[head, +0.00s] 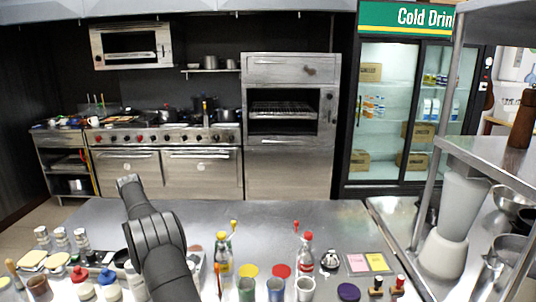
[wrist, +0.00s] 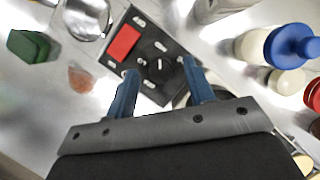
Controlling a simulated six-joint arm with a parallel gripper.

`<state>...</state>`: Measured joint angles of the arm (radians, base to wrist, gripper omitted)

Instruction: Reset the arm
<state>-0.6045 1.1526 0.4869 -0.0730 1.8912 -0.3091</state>
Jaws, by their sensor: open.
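My gripper (wrist: 158,68) shows in the wrist view with two blue fingers spread apart and nothing between them. Its fingers are over a dark panel (wrist: 147,88) with a red rectangle (wrist: 124,43), a round black knob and several pale slots. I cannot tell the height of the fingers above the panel. In the head view my dark grey arm rises from the bottom edge over the steel counter (head: 270,215); I cannot make out the gripper fingers there.
The wrist view shows a green block (wrist: 28,46), a blue-capped bottle (wrist: 290,46) and a red-capped one (wrist: 313,95) around the panel. In the head view, shakers (head: 62,240), sauce bottles (head: 305,250) and cups (head: 275,288) crowd the front. The counter's back is clear.

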